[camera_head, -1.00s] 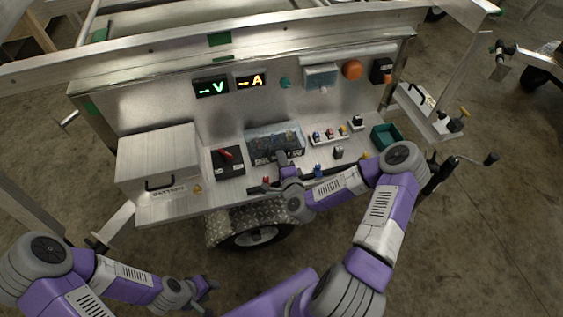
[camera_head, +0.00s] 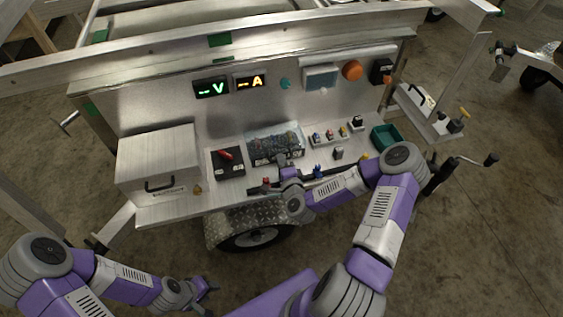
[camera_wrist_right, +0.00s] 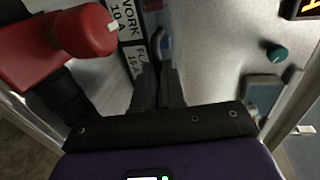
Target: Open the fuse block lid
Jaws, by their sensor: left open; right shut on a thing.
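The fuse block (camera_head: 262,155) stands on the trailer shelf under a clear lid (camera_head: 275,134), with several coloured fuses showing through. My right gripper (camera_head: 281,160) is at the block's front edge, shut on the lid's front part. The gripped spot itself is hidden by the fingers. In the right wrist view, the right gripper's fingers (camera_wrist_right: 158,78) are close together beside labels (camera_wrist_right: 132,45) reading WORK 10 A and 15 A. How far the lid is tilted I cannot tell. My left gripper (camera_head: 207,289) is open and empty, low in front of the trailer.
A black box with a red lever (camera_head: 226,155) stands left of the block; the red lever fills the left of the wrist view (camera_wrist_right: 70,40). A metal case (camera_head: 158,160) is further left. Small plugs (camera_head: 330,134) and a green bin (camera_head: 385,138) are to the right.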

